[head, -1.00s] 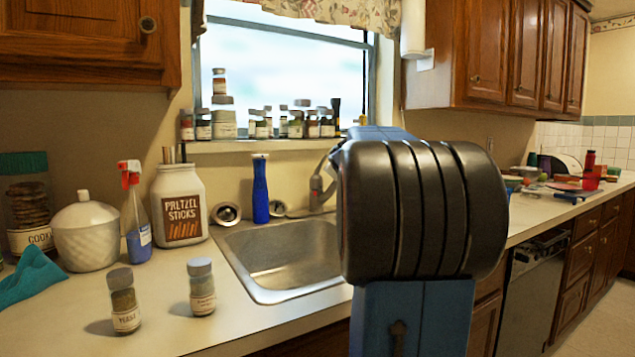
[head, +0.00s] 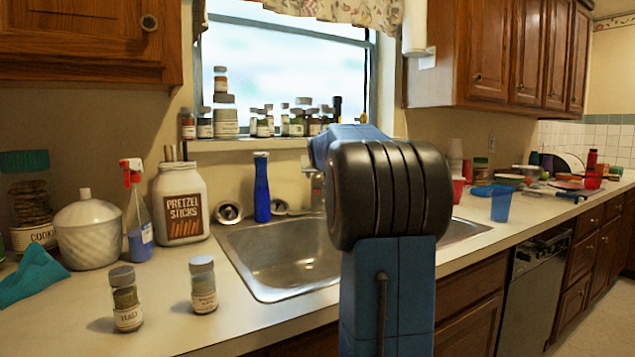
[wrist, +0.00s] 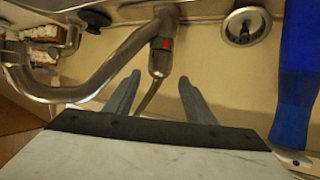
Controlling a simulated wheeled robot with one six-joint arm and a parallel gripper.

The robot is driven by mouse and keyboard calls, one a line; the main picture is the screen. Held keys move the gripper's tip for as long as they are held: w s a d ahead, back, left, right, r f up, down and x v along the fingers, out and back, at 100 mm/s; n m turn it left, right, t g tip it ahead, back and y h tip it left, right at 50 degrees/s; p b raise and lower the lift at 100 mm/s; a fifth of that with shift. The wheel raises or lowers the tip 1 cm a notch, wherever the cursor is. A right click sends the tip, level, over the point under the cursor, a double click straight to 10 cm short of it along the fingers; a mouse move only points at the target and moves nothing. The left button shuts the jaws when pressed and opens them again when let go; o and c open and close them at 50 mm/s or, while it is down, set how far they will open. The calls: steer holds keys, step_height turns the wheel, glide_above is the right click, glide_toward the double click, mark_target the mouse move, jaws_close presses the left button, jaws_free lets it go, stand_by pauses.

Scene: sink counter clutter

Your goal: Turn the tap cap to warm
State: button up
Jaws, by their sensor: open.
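The tap (wrist: 100,75) fills the left of the wrist view, with its curved metal spout and an upright body. The tap cap (wrist: 162,58) is on that body and carries a small red mark. A thin lever runs from it down between my fingers. My gripper (wrist: 160,76) is open, its two grey fingers on either side of the cap's lower end and lever. I cannot tell whether either finger touches it. In the head view my arm hides the gripper and most of the tap; only a bit of the tap (head: 317,182) shows.
A blue bottle (head: 262,188) stands left of the tap and also at the right of the wrist view (wrist: 297,85). The steel sink (head: 285,262) lies in front. Two spice jars (head: 203,285) stand front left. Cups, including a blue one (head: 501,204), are on the right counter.

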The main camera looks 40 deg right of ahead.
mark_target(318, 178)
steer(key=x, duration=1)
steer(key=shift+w+d+f, duration=0.15)
steer(key=shift+w+d, duration=0.05)
steer(key=c, duration=0.8)
